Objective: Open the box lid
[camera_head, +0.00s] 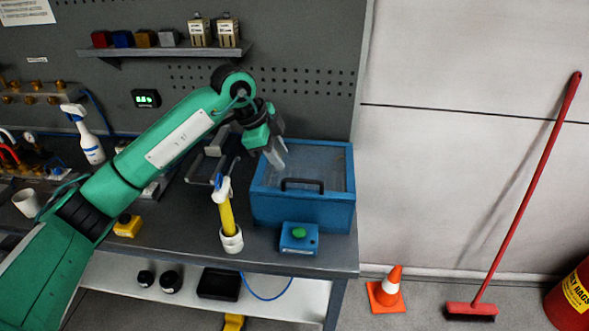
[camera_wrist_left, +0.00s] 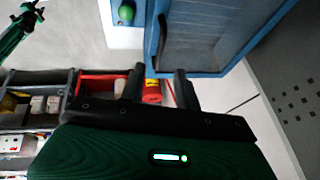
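The blue box (camera_head: 300,212) stands at the right end of the bench. Its lid has a blue frame around a grey see-through panel (camera_head: 318,165) and looks shut, with a dark handle (camera_head: 302,181) along the front. My left gripper (camera_head: 277,157) is over the lid's left part, behind the handle. In the left wrist view its two dark fingers (camera_wrist_left: 160,76) are apart with nothing between them. That view also shows the box lid (camera_wrist_left: 205,35) and handle (camera_wrist_left: 162,32) beyond the fingers. A green arm at that view's top left seems to be my right arm; its gripper is unclear.
A blue button box with a green button (camera_head: 299,233) stands before the box. A spray bottle (camera_head: 90,140) is farther left. A loaded shelf (camera_head: 165,50) hangs above; a cone (camera_head: 390,288) is on the floor.

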